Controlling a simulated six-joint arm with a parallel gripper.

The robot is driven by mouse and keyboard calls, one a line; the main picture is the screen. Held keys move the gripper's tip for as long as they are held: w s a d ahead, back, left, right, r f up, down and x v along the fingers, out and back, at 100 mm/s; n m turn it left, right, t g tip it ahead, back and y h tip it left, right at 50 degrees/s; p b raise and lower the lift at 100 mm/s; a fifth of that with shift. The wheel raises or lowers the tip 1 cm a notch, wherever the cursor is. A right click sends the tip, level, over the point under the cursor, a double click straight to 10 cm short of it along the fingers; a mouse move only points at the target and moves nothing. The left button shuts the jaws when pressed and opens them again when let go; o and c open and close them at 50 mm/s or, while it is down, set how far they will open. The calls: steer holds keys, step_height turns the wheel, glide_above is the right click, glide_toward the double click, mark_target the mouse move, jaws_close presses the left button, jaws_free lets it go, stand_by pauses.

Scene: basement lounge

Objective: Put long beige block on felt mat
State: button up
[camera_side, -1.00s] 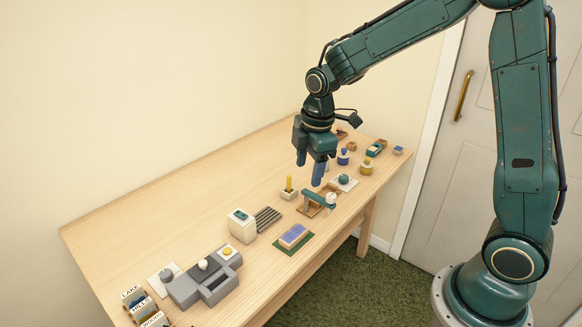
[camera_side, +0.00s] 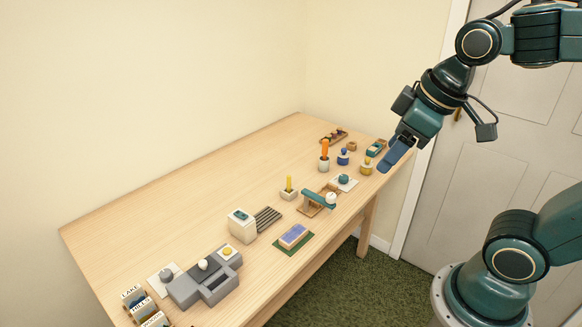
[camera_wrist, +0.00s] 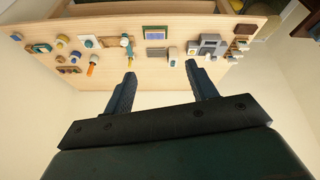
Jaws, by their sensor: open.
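A block (camera_side: 293,234) with a violet-blue top and a beige lower layer lies on a dark green mat (camera_side: 280,247), which looks like the felt mat, near the front edge of the table. The block (camera_wrist: 156,33) and mat also show at the top middle of the wrist view. I cannot make out a separate long beige block. My gripper (camera_side: 390,160) is above the right end of the table, well away from the mat, tilted with its fingers down and left. In the wrist view my gripper (camera_wrist: 160,72) is open, with nothing between its fingers.
A grey machine (camera_side: 205,281), a white box (camera_side: 242,225) and a dark ribbed rack (camera_side: 267,218) stand left of or behind the mat. A teal-armed device (camera_side: 318,200) and a yellow stick in a holder (camera_side: 289,186) are to its right. The table's back left is clear.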

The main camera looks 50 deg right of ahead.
steer(key=shift+s+a+m+t, duration=0.1)
steer(key=shift+s+m+t, duration=0.1)
steer(key=shift+s+m, duration=0.7)
steer(key=shift+s+m+t, duration=0.2)
steer(key=shift+s+m, duration=0.2)
steer(key=shift+s, duration=0.9)
